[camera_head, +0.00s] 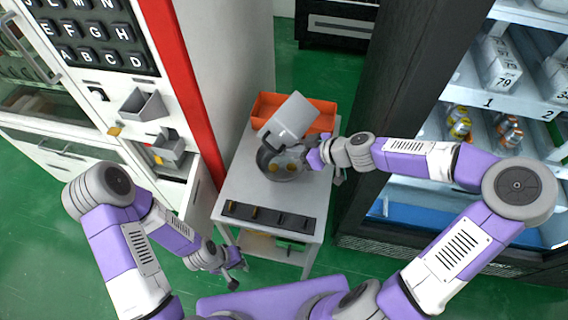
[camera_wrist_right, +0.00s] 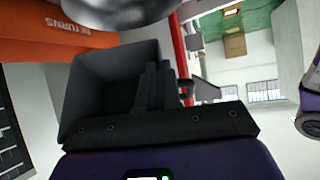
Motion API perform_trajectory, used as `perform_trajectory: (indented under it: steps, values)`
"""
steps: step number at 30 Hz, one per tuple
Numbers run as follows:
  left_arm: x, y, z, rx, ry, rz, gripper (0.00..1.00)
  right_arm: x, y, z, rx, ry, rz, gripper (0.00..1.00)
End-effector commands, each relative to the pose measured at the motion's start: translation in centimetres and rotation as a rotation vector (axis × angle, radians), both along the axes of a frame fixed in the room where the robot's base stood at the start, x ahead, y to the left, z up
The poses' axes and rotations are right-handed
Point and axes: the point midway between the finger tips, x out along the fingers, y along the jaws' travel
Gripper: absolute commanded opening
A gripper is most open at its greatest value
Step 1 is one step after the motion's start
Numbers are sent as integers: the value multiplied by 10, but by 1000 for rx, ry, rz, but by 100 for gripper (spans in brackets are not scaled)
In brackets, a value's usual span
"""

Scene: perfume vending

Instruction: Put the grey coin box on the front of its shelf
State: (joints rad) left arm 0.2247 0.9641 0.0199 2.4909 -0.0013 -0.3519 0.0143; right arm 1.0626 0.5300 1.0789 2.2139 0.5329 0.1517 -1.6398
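The grey coin box (camera_head: 291,116) is tilted in the air over a round metal bowl (camera_head: 267,162) on the small white table. In the right wrist view the coin box (camera_wrist_right: 85,90) looks dark, with its hollow inside facing the camera. My right gripper (camera_head: 322,158) is beside the bowl, below and right of the box. Its fingers (camera_wrist_right: 158,85) look shut on the box's edge. Yellowish round pieces show in the bowl. My left gripper (camera_head: 238,275) is open and empty, low in front of the table. Which shelf belongs to the box is unclear.
An orange returns bin (camera_head: 322,122) stands behind the bowl. A dark slotted strip (camera_head: 268,218) lies at the table's front. The keypad machine at left has grey hoppers (camera_head: 145,104) and an open compartment. A lit display cabinet (camera_head: 470,95) stands at right.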

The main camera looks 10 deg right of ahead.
Motion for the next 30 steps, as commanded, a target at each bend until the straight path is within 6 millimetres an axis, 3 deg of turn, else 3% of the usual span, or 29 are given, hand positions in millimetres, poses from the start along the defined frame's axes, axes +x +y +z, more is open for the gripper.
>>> perform_trajectory:
  steps: [1,9,18,24,30]
  values:
    - [0,0,-13,0,0,0,0,0,9,-9,-6,-7,74,0]
    - [0,0,-45,0,0,0,0,-12,49,-21,-10,-13,480,0]
    - [0,0,-76,0,0,0,0,-31,82,-15,-8,-12,912,0]
    - [0,0,-82,0,0,0,0,-38,87,-13,-6,-8,1012,0]
    - [0,0,-92,0,0,0,0,-39,87,-43,-3,-4,1017,0]
